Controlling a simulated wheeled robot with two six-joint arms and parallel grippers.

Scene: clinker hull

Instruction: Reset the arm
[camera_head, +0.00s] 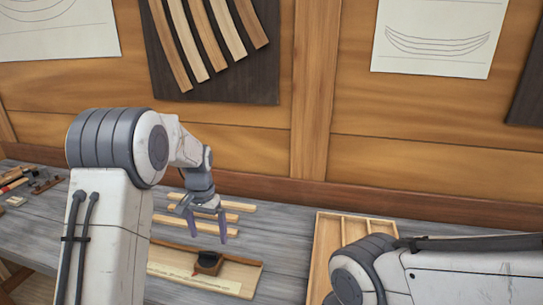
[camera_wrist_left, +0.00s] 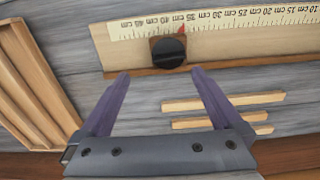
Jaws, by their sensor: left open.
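My left gripper (camera_head: 208,226) is open and empty above the grey workbench (camera_head: 283,248). Its two purple fingers also show spread apart in the left wrist view (camera_wrist_left: 163,88). In the head view it hangs over wooden strips (camera_head: 217,216) lying on the bench, and behind a dark block (camera_head: 208,262) on a board with a ruler (camera_head: 240,275). In the left wrist view the block (camera_wrist_left: 168,50) has a round black top and lies beyond the fingertips. My right arm shows at the lower right of the head view, but its gripper is outside the picture.
A wooden tray with dividers (camera_head: 318,262) stands right of the left gripper, partly hidden by my right arm. Small tools (camera_head: 22,178) lie at the bench's left end. The wooden wall (camera_head: 250,140) with hung curved planks (camera_head: 208,40) rises behind the bench.

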